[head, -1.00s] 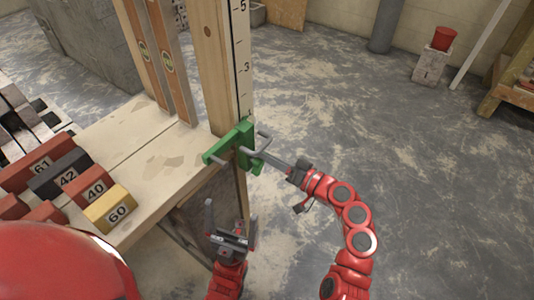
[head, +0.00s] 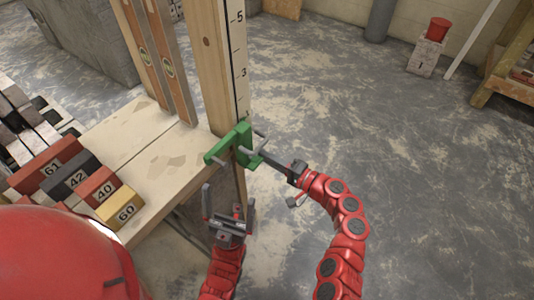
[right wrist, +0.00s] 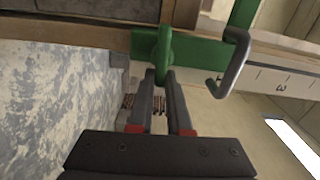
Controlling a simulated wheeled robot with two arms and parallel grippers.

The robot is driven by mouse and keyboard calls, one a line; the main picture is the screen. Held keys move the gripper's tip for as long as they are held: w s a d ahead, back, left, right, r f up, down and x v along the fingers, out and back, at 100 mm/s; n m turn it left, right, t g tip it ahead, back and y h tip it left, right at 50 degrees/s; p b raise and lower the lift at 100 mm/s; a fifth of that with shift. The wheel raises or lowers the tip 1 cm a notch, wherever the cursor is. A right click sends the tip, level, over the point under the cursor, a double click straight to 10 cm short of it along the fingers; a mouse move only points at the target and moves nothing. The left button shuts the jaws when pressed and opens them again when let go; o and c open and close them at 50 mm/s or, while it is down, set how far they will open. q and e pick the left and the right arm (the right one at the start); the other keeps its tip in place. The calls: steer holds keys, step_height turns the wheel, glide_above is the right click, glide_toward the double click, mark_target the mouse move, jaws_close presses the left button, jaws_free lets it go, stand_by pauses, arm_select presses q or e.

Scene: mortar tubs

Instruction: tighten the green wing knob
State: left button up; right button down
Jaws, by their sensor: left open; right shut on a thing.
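A green clamp (head: 238,143) sits around the wooden post at the edge of the bench, with a bent grey metal rod on it. In the right wrist view the green wing knob (right wrist: 164,42) stands out from the green clamp bar (right wrist: 202,50). My right gripper (head: 262,157) is shut on the wing knob; in the right wrist view its two fingers (right wrist: 162,82) lie on either side of the knob's lower end. My left gripper (head: 224,197) is open and empty, below the clamp and apart from it, in front of the post.
The upright wooden post (head: 217,62) carries a number scale (head: 239,60). Several numbered blocks (head: 97,187) lie at the left of the wooden bench (head: 150,140). Two spirit levels (head: 167,65) stand behind.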

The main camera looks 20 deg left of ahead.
steer(key=shift+f+m, duration=0.1)
steer(key=shift+m, duration=0.3)
steer(key=c, duration=0.9)
jaws_free()
steer(key=shift+o, duration=0.2)
steer(key=p+v, duration=0.2)
steer(key=v, duration=1.5)
steer(key=shift+d, duration=0.2)
steer(key=shift+s, duration=0.1)
